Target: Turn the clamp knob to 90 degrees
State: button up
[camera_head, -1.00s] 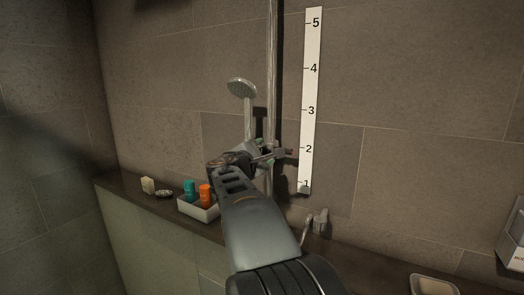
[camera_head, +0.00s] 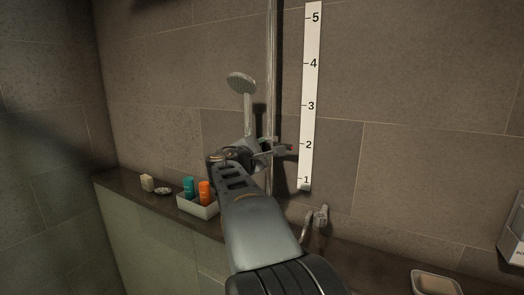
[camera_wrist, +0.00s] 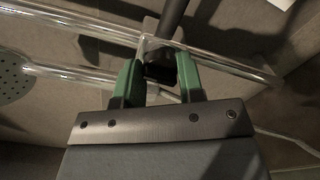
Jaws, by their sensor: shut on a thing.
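The clamp knob (camera_wrist: 159,66) is a dark, blocky piece between the green fingers of my gripper (camera_wrist: 159,80) in the wrist view. My gripper is shut on it, one finger on each side. In the head view my gripper (camera_head: 264,145) reaches the clamp on the vertical shower rail (camera_head: 272,65), and my own arm hides the knob there. A part of the clamp (camera_head: 284,148) sticks out to the right of the rail. The knob's angle cannot be read.
The hand shower (camera_head: 242,84) hangs left of the rail. A numbered white scale strip (camera_head: 309,110) is on the wall to the right. Below, a ledge carries a white tray (camera_head: 199,210) with teal and orange bottles. A tap (camera_head: 321,216) and soap dish (camera_head: 436,284) are at right.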

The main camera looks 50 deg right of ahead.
jog(key=shift+r+m+b, duration=0.15)
jog(key=shift+m+b, duration=8.15)
jog(key=shift+m, duration=0.1)
jog(key=shift+r, duration=0.1)
jog(key=o, duration=0.9)
jog(key=shift+w, duration=0.1)
jog(key=shift+f, duration=0.2)
jog(key=shift+a, duration=0.1)
